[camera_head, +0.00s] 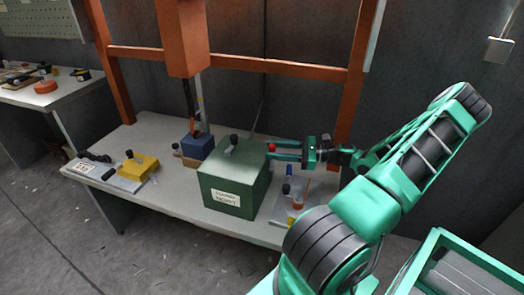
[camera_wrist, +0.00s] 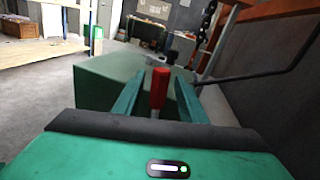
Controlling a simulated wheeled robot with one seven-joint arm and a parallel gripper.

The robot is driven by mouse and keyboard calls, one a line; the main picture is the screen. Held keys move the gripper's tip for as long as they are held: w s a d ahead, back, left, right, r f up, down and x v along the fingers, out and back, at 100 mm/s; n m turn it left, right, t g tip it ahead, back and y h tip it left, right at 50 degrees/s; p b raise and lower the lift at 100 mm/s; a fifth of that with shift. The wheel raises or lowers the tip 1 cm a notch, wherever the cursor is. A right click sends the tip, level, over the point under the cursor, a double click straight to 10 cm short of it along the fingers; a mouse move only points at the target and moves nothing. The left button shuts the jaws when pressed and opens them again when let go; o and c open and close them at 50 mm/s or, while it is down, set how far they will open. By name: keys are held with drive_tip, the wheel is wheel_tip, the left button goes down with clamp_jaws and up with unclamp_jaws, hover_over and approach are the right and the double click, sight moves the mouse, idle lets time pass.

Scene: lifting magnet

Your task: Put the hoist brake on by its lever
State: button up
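A green box (camera_head: 233,185) labelled as the hand hoist stands on the table in the head view, and its side fills the middle of the wrist view (camera_wrist: 105,85). A lever with a red grip (camera_head: 271,147) stands at the box's right side. My gripper (camera_head: 274,150) reaches in from the right, its fingertips at the red grip. In the wrist view, the red grip (camera_wrist: 159,88) stands upright between my two green fingers (camera_wrist: 160,85), with a gap on either side. The fingers are open and do not appear to touch it. The lever's foot is hidden behind my gripper's body.
A blue block (camera_head: 197,146) under the orange hoist column (camera_head: 185,40) stands behind the box. A yellow block (camera_head: 140,166) sits on a grey plate at the left. Small parts on a plate (camera_head: 298,205) lie right of the box, below my gripper. An orange post (camera_head: 352,90) rises behind.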

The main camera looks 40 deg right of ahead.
drive_tip(key=shift+v, duration=2.75)
